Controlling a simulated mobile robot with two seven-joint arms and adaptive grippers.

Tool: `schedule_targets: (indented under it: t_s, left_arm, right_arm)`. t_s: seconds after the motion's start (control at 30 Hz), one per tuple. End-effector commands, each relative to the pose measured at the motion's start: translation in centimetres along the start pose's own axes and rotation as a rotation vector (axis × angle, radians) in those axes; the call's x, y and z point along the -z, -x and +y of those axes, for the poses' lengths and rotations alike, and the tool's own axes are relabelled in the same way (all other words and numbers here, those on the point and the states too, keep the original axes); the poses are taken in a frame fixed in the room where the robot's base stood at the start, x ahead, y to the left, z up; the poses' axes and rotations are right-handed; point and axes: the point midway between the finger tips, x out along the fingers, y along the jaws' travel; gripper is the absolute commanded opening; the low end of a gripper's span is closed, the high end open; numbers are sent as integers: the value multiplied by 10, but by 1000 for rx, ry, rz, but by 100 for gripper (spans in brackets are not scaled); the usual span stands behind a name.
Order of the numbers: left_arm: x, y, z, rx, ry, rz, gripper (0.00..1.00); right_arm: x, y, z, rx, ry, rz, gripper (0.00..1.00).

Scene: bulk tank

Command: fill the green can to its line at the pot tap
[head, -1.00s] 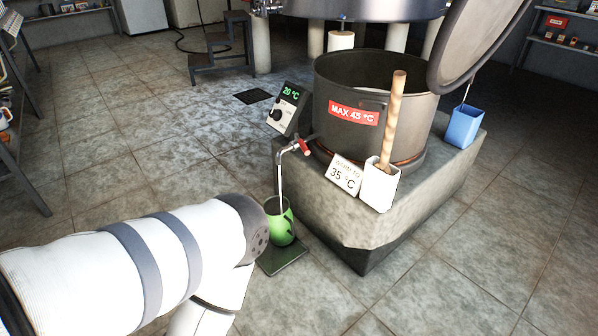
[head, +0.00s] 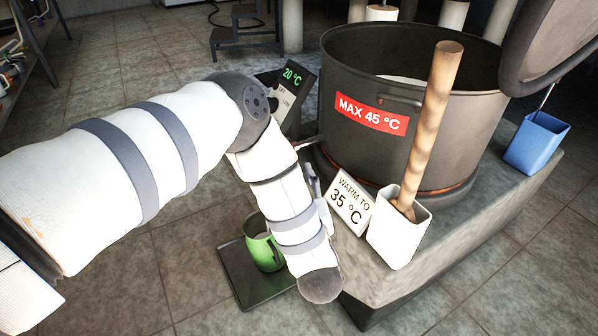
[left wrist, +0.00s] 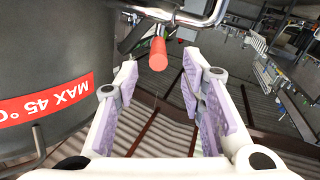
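The green can (head: 264,252) stands upright on a dark square tray (head: 236,272) beside the pot's stone base. My forearm covers part of it, and its fill level and line are not readable. The pot tap is mostly hidden behind my left arm in the head view. In the left wrist view, the tap's red handle (left wrist: 158,54) and metal pipe (left wrist: 188,17) are visible. My left gripper (left wrist: 160,72) is open, its purple pads on either side of the handle's line. The handle is at or just beyond the fingertips; contact cannot be told. My right gripper is out of view.
The large pot (head: 450,125) with a red label stands on the stone base. A sign (head: 349,203), a white holder (head: 398,236) with a wooden stick, and a blue container (head: 536,143) are around it. A display (head: 293,82) reads 20 °C. Floor is clear in front.

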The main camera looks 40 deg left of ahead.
Motion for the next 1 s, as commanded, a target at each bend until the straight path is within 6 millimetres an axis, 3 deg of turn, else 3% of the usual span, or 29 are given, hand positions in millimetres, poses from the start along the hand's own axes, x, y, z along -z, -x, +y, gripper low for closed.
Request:
schedule_targets:
  t_s: [0.03, 0.2, 0.53, 0.7, 1.0]
  left_arm:
    - [-8, -12, -2, 5, -3, -3, 36]
    - [-3, -38, 0, -1, -3, -1, 36]
    - [0, -45, 0, -3, -3, -2, 36]
    - [-1, -45, 0, -3, -3, -3, 0]
    - [-2, -47, 1, 1, -3, -2, 0]
  right_arm:
    - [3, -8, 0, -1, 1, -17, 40]
    - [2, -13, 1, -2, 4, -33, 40]
    - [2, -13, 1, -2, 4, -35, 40]
    - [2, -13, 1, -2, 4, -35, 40]
    - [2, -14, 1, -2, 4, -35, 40]
